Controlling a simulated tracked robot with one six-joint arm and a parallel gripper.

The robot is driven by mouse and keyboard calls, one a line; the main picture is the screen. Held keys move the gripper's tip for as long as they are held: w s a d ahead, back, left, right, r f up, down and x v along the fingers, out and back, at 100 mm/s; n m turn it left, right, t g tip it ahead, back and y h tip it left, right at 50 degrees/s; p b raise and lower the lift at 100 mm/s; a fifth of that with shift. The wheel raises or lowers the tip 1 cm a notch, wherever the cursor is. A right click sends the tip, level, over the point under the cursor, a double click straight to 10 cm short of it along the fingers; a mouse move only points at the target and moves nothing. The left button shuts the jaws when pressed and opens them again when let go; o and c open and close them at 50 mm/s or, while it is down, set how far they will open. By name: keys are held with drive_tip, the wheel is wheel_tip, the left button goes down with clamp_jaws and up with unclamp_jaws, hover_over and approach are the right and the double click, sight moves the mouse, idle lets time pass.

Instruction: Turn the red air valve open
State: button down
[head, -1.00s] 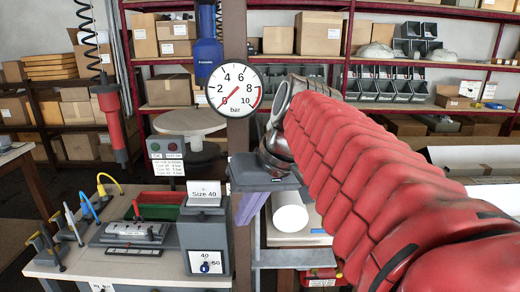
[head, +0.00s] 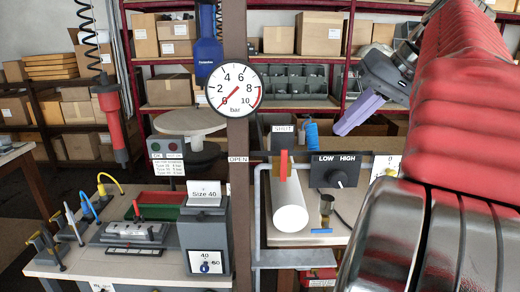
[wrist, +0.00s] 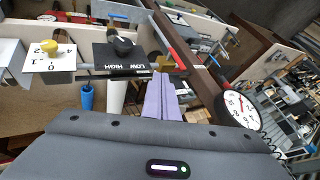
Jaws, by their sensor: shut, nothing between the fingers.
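The red air valve handle (head: 284,163) stands upright on a grey pipe, just right of the brown post. A SHUT label (head: 283,129) is above it and an OPEN label (head: 238,159) to its left; the handle points up toward SHUT. In the wrist view the red handle (wrist: 178,58) shows just beyond the fingertips and to their right. My gripper (head: 340,131) has purple fingers pressed together, empty, above and right of the valve in the head view; the fingers also show in the wrist view (wrist: 160,78). They appear apart from the handle.
The pressure gauge (head: 234,89) reads about 0 bar. A black LOW/HIGH knob panel (head: 341,171) sits right of the valve, with a yellow knob dial (head: 389,172) beyond. A white roll (head: 290,205) lies below. The brown post (head: 238,190) stands close on the left.

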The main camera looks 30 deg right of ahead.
idle(0.4)
approach(283, 163)
drive_tip(key=shift+d+x, duration=0.45)
drive_tip(key=shift+x, duration=2.1)
drive_tip(key=shift+d+f, duration=0.15)
drive_tip(key=shift+d, duration=0.25)
drive_tip(key=shift+s, duration=0.1)
